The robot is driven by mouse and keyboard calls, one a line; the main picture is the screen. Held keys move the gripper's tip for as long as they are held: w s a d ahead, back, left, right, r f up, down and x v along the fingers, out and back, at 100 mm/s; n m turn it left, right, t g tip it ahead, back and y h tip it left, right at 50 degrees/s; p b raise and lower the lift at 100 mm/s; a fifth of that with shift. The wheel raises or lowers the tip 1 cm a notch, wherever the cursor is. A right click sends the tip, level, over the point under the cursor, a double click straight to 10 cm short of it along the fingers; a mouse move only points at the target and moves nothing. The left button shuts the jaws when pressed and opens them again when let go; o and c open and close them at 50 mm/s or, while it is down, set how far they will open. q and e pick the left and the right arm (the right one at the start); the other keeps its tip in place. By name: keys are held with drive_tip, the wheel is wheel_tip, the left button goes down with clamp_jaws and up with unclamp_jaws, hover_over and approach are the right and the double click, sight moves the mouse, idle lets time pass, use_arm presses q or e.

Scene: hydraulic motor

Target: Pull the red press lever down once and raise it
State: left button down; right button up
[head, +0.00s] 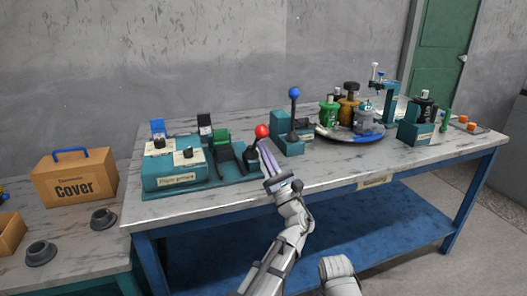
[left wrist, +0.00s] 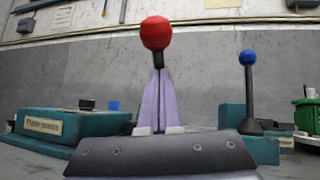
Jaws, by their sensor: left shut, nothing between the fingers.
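The red press lever shows as a red ball knob (head: 262,131) on a short dark stem, at the right end of the teal phaser generator press. In the left wrist view the red knob (left wrist: 157,33) stands just beyond the fingertips, with a bit of dark stem under it. My left gripper (head: 263,144) is shut and empty, its pale purple fingers pointing up at the knob from the near side. In the left wrist view its fingertips (left wrist: 160,74) overlap the stem; I cannot tell whether they touch. The lower lever is hidden behind the fingers. My right gripper is out of view.
A blue-knobbed lever (head: 294,93) stands close on the right. A round tray (head: 328,133) with bottles and parts is farther right. A Cover box (head: 76,178) and dark round parts are on the left table. The workbench front (head: 330,172) is clear.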

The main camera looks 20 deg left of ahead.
use_arm(q)
drive_tip(key=shift+w+a+r+m+g+h+p, duration=0.25)
drive_tip(key=shift+r+h+p, duration=0.3)
drive_tip(key=shift+p, duration=0.9)
drive_tip(key=shift+w+a+r+m+g+h+p, duration=0.1)
drive_tip(key=shift+w+r+m+g+h+p, duration=0.2)
drive_tip(key=shift+r+p, duration=0.8)
drive_tip(key=shift+w+a+r+m+g+h+p, duration=0.15)
drive_tip(key=shift+w+a+r+h+p, duration=0.3)
drive_tip(key=shift+p, duration=1.3)
drive_tip(key=shift+w+a+r+m+g+h+p, duration=0.35)
drive_tip(key=shift+w+h+p, duration=0.3)
drive_tip(key=shift+p, duration=0.85)
drive_tip(key=shift+w+a+r+m+g+h+p, duration=0.1)
drive_tip(key=shift+w+a+g+h+p, duration=0.45)
drive_tip(key=shift+p, duration=1)
drive_tip(key=shift+w+a+r+m+g+h+p, duration=0.25)
drive_tip(key=shift+w+h+p, duration=0.45)
drive_tip(key=shift+p, duration=0.8)
drive_tip(key=shift+s, duration=0.1)
